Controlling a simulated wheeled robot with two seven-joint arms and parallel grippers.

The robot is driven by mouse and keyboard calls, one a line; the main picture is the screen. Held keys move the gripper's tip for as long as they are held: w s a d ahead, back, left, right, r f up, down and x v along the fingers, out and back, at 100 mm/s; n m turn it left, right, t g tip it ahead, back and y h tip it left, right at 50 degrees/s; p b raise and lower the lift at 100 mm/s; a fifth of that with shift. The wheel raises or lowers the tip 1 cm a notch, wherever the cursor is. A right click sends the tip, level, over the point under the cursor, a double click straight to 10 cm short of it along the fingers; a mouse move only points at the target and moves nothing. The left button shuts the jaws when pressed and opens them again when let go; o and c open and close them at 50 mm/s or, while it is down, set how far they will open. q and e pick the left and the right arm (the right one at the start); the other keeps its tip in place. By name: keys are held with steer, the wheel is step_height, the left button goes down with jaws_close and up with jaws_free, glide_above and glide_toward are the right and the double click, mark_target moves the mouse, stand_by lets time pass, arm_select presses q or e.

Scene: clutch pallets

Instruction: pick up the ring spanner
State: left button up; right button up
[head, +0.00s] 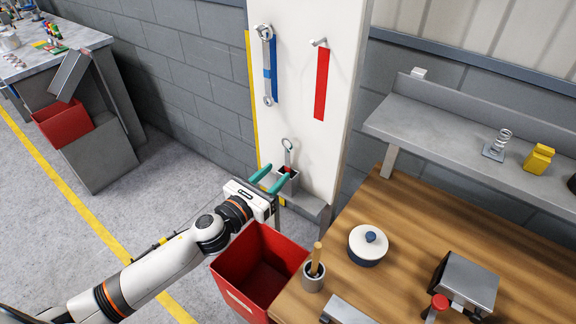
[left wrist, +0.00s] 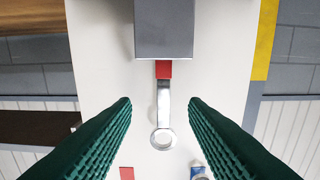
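A grey metal ring spanner (head: 288,150) stands upright in a small grey box holder (head: 289,180) at the foot of the white panel, its ring end up. In the left wrist view the spanner (left wrist: 163,110) has a red section by the holder (left wrist: 164,30), which hides its lower end. My left gripper (head: 271,178) is open, its teal fingers pointing at the holder. In the left wrist view the spanner shows between the fingers of the gripper (left wrist: 160,103), with gaps on both sides. My right gripper is not in view.
Another spanner (head: 267,62) hangs on the panel over a blue strip. A peg above a red strip (head: 321,85) is bare. A red bin (head: 240,270) stands below my left wrist. The wooden bench (head: 400,225) at right holds a lidded pot (head: 368,247) and other items.

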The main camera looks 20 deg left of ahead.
mark_target(287, 161)
arm_select(q)
steer(key=p+x, duration=0.1)
steer(key=x, duration=0.3)
steer(key=shift+w+r+p, duration=0.1)
steer(key=shift+w+p, duration=0.2)
steer(key=shift+w, duration=0.3)
steer(key=shift+s, duration=0.1)
steer(key=shift+c, duration=0.3)
jaws_close()
